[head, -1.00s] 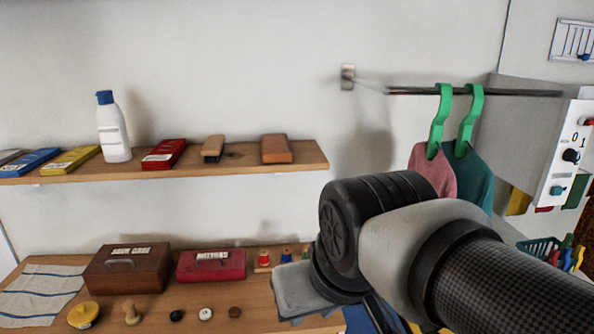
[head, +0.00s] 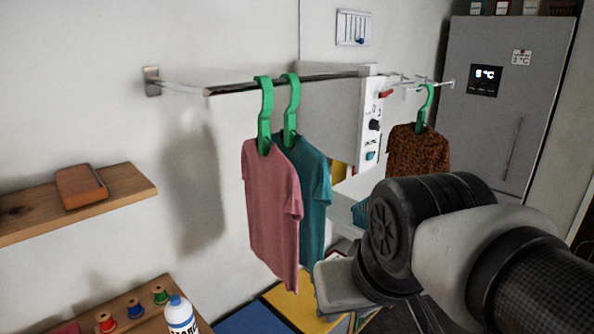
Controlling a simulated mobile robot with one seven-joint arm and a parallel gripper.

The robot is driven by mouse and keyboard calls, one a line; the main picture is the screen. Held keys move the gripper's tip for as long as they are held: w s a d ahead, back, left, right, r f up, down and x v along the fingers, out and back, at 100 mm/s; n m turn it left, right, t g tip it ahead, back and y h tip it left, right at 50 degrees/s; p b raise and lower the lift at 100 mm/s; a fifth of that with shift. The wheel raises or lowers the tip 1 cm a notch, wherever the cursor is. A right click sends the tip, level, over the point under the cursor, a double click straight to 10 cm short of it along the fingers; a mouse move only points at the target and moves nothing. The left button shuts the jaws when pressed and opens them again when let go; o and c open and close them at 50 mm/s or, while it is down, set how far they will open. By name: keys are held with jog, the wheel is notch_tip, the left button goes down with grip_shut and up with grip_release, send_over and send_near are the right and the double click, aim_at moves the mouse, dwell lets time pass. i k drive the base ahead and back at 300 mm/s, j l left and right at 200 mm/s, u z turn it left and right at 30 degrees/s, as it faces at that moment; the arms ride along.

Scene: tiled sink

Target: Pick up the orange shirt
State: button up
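An orange-brown shirt with a dark speckled pattern (head: 418,152) hangs on a green hanger (head: 424,105) at the right end of the rail, in the head view. Its lower part is hidden behind my arm. A pink shirt (head: 270,205) and a teal shirt (head: 312,180) hang close together on green hangers, nearer and to the left. My arm crosses the lower right of the view, in front of the orange shirt's lower edge. My gripper's fingers do not show.
A metal rail (head: 285,82) runs out from the wall. A white control panel (head: 371,125) stands behind it, and a grey fridge (head: 500,100) is at the right. A wooden shelf (head: 120,185) with a brown block is at left; thread spools and a bottle (head: 180,316) stand below.

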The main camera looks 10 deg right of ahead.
aim_at(414, 148)
jog(key=z, duration=1)
